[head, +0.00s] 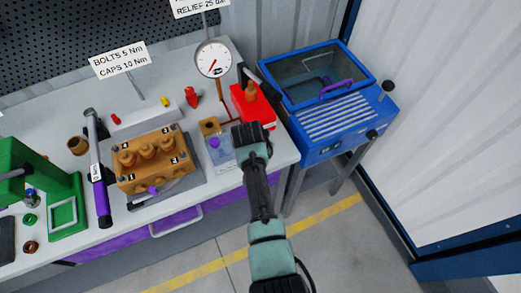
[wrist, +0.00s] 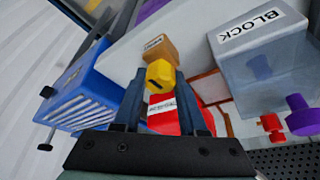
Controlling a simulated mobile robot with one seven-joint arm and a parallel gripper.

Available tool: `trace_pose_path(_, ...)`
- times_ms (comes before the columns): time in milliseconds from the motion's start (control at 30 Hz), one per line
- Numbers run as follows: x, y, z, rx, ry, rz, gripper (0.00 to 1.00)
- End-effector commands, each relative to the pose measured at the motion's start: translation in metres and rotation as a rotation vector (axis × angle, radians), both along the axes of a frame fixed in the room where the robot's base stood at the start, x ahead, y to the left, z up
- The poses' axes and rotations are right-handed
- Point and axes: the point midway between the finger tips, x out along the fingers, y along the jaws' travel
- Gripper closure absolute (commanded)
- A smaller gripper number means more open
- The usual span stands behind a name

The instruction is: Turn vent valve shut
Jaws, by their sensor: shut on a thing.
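My gripper (wrist: 160,82) is shut on a yellow faceted knob (wrist: 160,73) with a dark slot in its face. The knob sits between my two dark fingers, in front of a small brown block (wrist: 162,48) with a label too small to read. I take this knob for the vent valve, but no readable label confirms it. In the head view, my gripper hand (head: 252,143) is over the right end of the bench and hides the knob.
A clear box labelled BLOCK (wrist: 262,60) with a purple knob (wrist: 303,115) stands close beside the fingers. A red box (head: 253,106) is behind the hand. A gauge (head: 213,58) stands behind the brown block. A blue machine (head: 325,105) is right of the bench.

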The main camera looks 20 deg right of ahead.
Motion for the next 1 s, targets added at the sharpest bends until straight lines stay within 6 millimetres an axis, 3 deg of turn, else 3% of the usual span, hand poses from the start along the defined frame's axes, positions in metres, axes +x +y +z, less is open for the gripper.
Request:
trace_pose_path(767,0.0007,-0.0004,0.0010,0.000,-0.002,-0.097,1.00)
trace_pose_path(800,0.0007,-0.0004,0.0010,0.000,-0.002,-0.097,0.52)
trace_pose_path(933,0.0006,-0.0003,0.0008,0.000,-0.001,-0.096,0.29)
trace_pose_path(1000,0.0004,-0.0002,0.0006,0.001,-0.001,-0.096,0.29)
